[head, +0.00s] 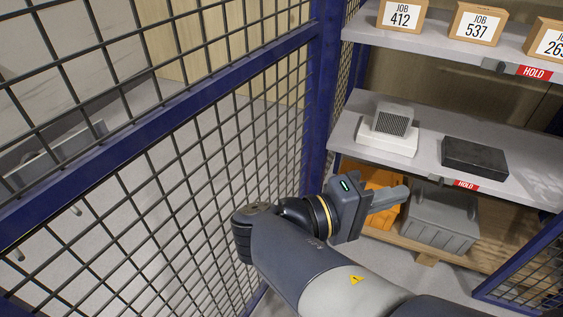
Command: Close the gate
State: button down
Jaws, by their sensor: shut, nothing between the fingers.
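A large blue-framed mesh panel (160,115) fills the left side and meets an upright blue post (319,100). Part of another blue-framed mesh panel (535,272) shows at the lower right. I cannot tell which of the two is the gate; no latch or handle is clear on either. My gripper (396,198) is shut and empty. It points right, in front of the lower shelves between the two panels, and appears apart from both. My arm hides part of the left panel's lower right area and the floor behind it.
Shelves beyond the opening hold job-numbered boxes (400,16), a light grey block (393,122) and a black box (474,156). An orange bin (383,181) and a grey bin (438,222) sit low behind my gripper. Pale floor shows below them.

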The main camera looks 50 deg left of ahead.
aim_at(33, 191)
jog(key=k+l, duration=0.15)
jog(key=k, duration=0.6)
jog(key=k+l+z, duration=0.1)
jog(key=k, duration=0.65)
jog(key=k+j, duration=0.15)
jog(key=j, duration=0.2)
jog(key=k+j, duration=0.1)
jog(key=j, duration=0.2)
jog(key=k+j, duration=0.15)
jog(key=j, duration=0.2)
jog(key=k+j, duration=0.1)
jog(key=j, duration=0.25)
jog(key=k+j, duration=0.15)
jog(key=j, duration=0.15)
